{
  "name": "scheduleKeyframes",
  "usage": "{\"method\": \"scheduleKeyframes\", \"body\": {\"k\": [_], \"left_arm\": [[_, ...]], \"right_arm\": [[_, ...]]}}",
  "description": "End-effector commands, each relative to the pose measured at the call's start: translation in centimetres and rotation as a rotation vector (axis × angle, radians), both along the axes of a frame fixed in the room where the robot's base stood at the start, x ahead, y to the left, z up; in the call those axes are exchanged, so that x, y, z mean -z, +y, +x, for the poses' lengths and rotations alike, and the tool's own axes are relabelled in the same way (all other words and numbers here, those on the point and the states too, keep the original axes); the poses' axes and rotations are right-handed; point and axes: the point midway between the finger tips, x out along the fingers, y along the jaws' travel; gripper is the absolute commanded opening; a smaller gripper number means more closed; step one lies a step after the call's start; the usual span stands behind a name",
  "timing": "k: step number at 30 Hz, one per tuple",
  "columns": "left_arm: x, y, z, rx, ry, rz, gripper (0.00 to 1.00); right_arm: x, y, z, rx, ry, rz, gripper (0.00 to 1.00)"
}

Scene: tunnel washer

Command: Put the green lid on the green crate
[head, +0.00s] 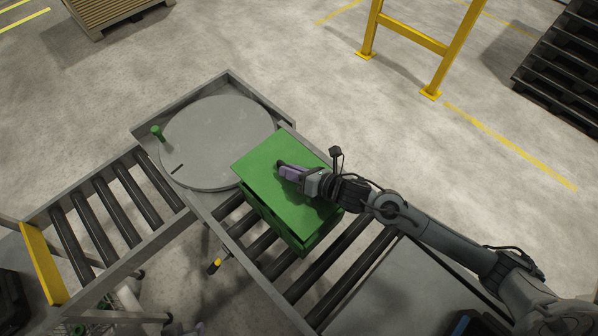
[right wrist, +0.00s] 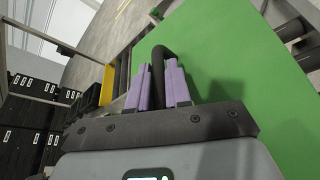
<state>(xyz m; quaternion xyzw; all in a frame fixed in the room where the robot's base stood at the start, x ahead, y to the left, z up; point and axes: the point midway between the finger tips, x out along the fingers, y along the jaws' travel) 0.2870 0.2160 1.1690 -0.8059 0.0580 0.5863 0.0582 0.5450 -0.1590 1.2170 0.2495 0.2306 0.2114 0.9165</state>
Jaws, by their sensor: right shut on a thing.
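The flat green lid (head: 262,163) covers the top of the green crate (head: 268,222), which sits on the roller conveyor beside the turntable. I cannot tell whether the lid rests fully on the rim or hovers just above it. My right gripper (head: 284,170) is over the middle of the lid, its purple fingers shut on the lid's dark handle. In the right wrist view, the handle (right wrist: 158,52) rises between the fingers and the green lid (right wrist: 225,50) fills the right side. A small part at the bottom edge of the head view may be my left gripper (head: 184,329); its jaws are unclear.
A round grey turntable (head: 218,142) with a green post (head: 157,132) lies left of the crate. Black rollers (head: 117,200) run to the lower left, ending at a yellow plate (head: 43,262). A yellow barrier (head: 412,38) and black pallets (head: 562,62) stand behind.

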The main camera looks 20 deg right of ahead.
Motion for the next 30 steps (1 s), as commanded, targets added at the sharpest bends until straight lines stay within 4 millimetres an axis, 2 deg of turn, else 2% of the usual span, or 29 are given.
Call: {"method": "scheduleKeyframes", "body": {"k": [11, 30], "left_arm": [[1.1, 0.2, 0.0, 0.002, -0.001, 0.006, 0.43], [4.5, 0.3, 0.0, 0.005, -0.001, 0.012, 0.43]], "right_arm": [[1.5, 0.0, 0.0, -0.002, -0.001, 0.001, 0.00], [6.5, 0.0, 0.0, 0.000, -0.001, 0.001, 0.00]]}}
